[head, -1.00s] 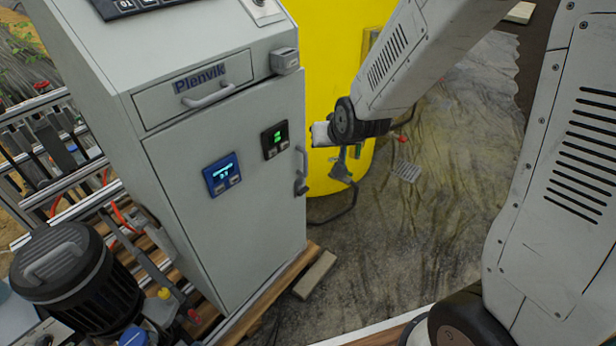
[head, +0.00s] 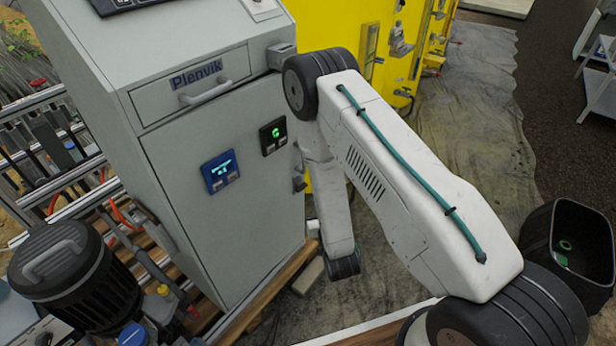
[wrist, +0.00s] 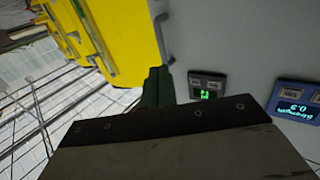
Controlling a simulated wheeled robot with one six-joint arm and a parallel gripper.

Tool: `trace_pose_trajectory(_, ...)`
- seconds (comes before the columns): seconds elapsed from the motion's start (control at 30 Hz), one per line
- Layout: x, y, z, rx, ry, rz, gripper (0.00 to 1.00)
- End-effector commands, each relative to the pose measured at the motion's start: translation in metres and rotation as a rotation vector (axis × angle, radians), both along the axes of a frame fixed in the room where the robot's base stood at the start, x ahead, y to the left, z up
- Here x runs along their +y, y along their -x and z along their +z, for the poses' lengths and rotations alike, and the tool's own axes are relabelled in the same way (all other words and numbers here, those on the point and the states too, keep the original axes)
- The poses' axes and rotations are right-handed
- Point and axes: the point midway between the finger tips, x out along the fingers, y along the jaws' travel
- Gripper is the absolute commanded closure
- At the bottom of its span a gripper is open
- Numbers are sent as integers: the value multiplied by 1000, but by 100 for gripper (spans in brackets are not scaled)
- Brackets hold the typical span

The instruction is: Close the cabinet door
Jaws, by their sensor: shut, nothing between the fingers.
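The grey cabinet (head: 90,60) stands at the left of the head view. Its door (head: 215,225) carries a blue display and a green-lit display and looks about flush with the front; a small gap cannot be ruled out. The door handle at the right edge is mostly hidden behind my arm. The wrist view shows the grey door face (wrist: 235,40) close by, with both displays upside down. My gripper (wrist: 158,72) shows there as dark green fingers, shut and empty, in front of the door's handle side; contact cannot be told. In the head view my arm hides it.
A dark motor (head: 65,275) and pipes are at the lower left. A black bin (head: 570,250) stands at the right. The floor sheet (head: 475,140) behind my arm is largely clear.

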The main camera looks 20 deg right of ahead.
Motion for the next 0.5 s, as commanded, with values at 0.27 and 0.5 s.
trace_pose_trajectory(0.27,-1,-34,0,-11,0,0,100)
trace_pose_trajectory(0.5,-4,-86,-1,-10,0,0,100)
